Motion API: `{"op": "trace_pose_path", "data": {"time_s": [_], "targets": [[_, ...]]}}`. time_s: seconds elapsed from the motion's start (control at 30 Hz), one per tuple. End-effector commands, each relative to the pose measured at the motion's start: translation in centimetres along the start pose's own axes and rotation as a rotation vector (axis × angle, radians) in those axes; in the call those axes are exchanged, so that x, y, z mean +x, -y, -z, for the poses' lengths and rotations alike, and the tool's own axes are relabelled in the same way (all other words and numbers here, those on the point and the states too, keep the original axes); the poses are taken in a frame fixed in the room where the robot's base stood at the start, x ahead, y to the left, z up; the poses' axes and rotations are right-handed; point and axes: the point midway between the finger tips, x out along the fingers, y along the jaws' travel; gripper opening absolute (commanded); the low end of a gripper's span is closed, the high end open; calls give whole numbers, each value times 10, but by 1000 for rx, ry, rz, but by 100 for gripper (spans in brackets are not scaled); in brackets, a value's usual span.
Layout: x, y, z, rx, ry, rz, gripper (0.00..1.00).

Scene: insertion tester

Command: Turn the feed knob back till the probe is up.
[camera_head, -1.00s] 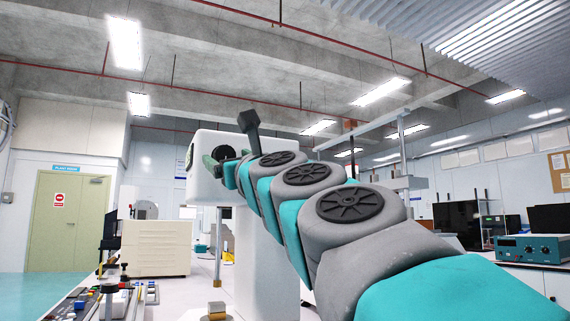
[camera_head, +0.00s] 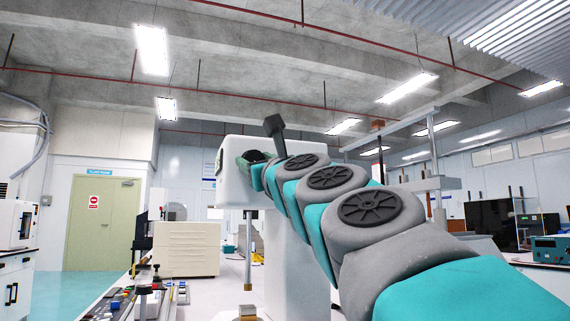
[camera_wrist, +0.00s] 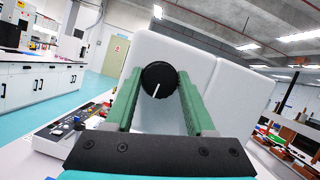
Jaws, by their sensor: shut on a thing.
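The feed knob (camera_wrist: 158,80) is a round black knob with a white pointer line on the white tester head (camera_wrist: 205,75). In the wrist view the line points down and slightly left. My gripper (camera_wrist: 158,88) has its two green fingers shut on the knob, one on each side. In the head view the tester head (camera_head: 228,172) is at centre left, and my gripper (camera_head: 254,165) covers most of the knob. The probe (camera_head: 248,252), a thin grey rod with a brass-coloured tip, hangs below the head. Its tip is a little above a small block (camera_head: 247,312) at the lower edge.
The white tester column (camera_head: 283,265) stands behind the probe, partly behind my arm. A bench with small tools and parts (camera_head: 128,302) is at lower left. A beige drawer cabinet (camera_head: 187,250) and a green door (camera_head: 103,222) are farther back.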

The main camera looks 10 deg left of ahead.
Motion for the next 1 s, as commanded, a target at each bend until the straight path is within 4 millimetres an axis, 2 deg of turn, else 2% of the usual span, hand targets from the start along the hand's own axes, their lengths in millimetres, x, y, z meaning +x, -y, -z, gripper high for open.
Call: {"op": "trace_pose_path", "data": {"time_s": [0.03,0.27,1.0], "targets": [[0,0,0,0,0,-1,26],[0,0,0,0,-1,0,0],[0,0,1,-12,-1,-5,0]]}}
